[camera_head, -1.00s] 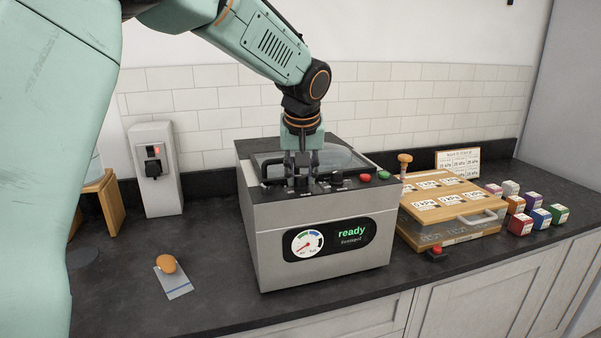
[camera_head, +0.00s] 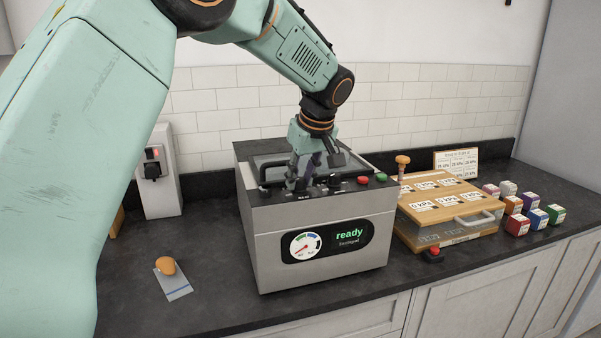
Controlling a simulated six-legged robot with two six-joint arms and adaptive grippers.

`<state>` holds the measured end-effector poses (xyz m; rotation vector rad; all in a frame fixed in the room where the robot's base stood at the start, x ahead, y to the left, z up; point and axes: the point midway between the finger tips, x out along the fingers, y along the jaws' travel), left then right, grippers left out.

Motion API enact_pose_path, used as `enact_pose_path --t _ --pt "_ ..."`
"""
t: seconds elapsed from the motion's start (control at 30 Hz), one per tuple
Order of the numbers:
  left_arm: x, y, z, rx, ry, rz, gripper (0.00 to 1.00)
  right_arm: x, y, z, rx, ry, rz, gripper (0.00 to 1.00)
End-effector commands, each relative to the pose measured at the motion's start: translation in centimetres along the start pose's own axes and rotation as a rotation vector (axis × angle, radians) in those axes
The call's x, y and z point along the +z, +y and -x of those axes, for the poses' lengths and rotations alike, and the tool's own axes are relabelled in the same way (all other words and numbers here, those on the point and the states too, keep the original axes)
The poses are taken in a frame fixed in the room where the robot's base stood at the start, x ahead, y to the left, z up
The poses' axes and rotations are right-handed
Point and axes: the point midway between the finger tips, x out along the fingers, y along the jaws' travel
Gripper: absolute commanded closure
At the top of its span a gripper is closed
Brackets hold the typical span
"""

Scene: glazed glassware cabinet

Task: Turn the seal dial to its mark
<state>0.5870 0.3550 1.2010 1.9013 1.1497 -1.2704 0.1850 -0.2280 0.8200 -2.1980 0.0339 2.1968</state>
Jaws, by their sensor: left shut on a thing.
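The steel sealing machine (camera_head: 262,222) stands on the dark counter, with its display reading "ready". Its top front panel carries dark dials with small labels too tiny to read. My left gripper (camera_head: 300,184) reaches down onto this panel from above and is shut on the left dial (camera_head: 301,187), which its fingers mostly hide. The dial's pointer and mark cannot be made out. A second dark dial (camera_head: 334,181) sits just right of the fingers, apart from them. My right gripper is not in view.
A red button (camera_head: 362,181) and a green button (camera_head: 381,177) are on the panel's right. A wooden case (camera_head: 452,212) with a handle and several coloured blocks stand to the right. An egg-like brown object (camera_head: 166,266) lies on a card at left.

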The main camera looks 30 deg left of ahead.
Motion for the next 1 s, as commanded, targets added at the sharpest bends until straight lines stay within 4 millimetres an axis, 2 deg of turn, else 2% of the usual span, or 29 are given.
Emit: enact_pose_path --t 0.5,1.0 --pt "-0.5 0.4 0.5 -0.155 0.006 0.393 1.0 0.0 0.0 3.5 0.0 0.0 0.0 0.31" --pt "-0.3 0.4 0.1 -0.217 0.002 0.534 1.0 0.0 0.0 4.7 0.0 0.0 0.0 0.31"
